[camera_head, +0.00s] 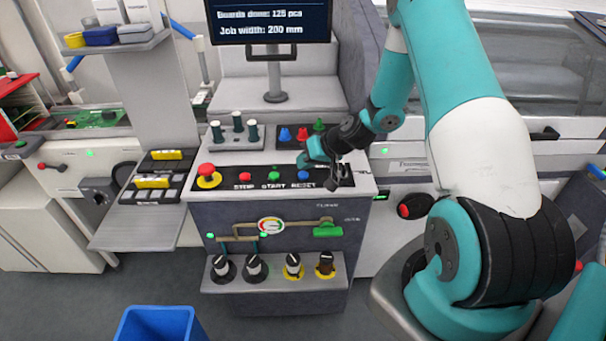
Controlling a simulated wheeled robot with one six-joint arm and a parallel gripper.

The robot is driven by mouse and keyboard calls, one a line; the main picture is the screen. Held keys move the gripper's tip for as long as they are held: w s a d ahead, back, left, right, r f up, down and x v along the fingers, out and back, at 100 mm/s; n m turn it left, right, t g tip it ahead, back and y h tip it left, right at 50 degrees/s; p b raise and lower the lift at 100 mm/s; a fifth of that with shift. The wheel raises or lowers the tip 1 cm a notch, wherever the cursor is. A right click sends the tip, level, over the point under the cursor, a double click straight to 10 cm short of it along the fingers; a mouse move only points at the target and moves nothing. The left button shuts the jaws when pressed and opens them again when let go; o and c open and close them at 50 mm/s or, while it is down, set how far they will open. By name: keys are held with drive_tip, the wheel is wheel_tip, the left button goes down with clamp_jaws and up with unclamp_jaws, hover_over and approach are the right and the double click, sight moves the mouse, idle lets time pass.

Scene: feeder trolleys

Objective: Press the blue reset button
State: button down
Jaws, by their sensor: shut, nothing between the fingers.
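The blue reset button (303,176) is a small round dome on the sloped black panel (262,184), above the printed word RESET. It is the rightmost of the row, right of the green START button (273,175) and the red STOP button (245,176). My gripper (334,181) is shut and empty, just right of the blue button. It appears apart from the button; its height over the panel is hard to tell. My wrist lies behind and above the button, which stays visible.
A red emergency stop (207,175) on a yellow base sits at the panel's left end. Behind stand several grey-green pegs (234,127) and coloured cones (301,134). A monitor (269,22) rises at the back. A gauge (270,225) and knobs (254,267) are below.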

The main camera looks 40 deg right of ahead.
sight(305, 173)
drive_tip(key=shift+f, duration=0.1)
idle(0.6)
drive_tip(key=shift+f+b, duration=0.35)
drive_tip(key=shift+b, duration=0.15)
drive_tip(key=shift+f+b, duration=0.4)
drive_tip(key=shift+b, duration=0.05)
idle(0.4)
drive_tip(key=shift+r, duration=0.1)
drive_tip(key=shift+r+p, duration=0.55)
drive_tip(key=shift+r, duration=0.2)
drive_tip(key=shift+r+p, duration=1.65)
drive_tip(key=shift+r, duration=0.9)
